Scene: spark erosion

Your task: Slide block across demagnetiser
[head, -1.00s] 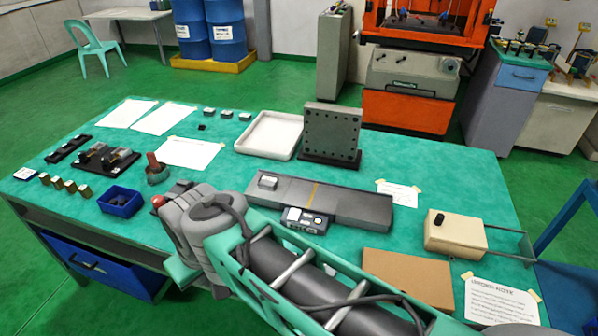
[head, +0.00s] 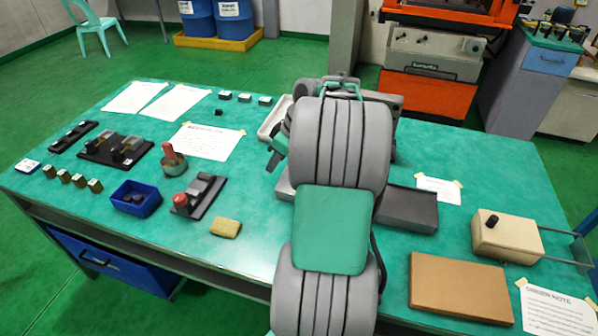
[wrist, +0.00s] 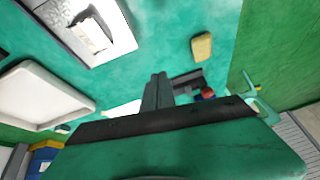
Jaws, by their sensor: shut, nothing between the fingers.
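A white tray (wrist: 42,92) lies near the demagnetiser. A yellow sponge (head: 225,228), a red-knobbed device (head: 197,197) and a blue bin (head: 136,198) are to the left. A cardboard-brown slab (head: 460,287) and cream box (head: 507,238) stand right. Bare tabletop lies around the sponge.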

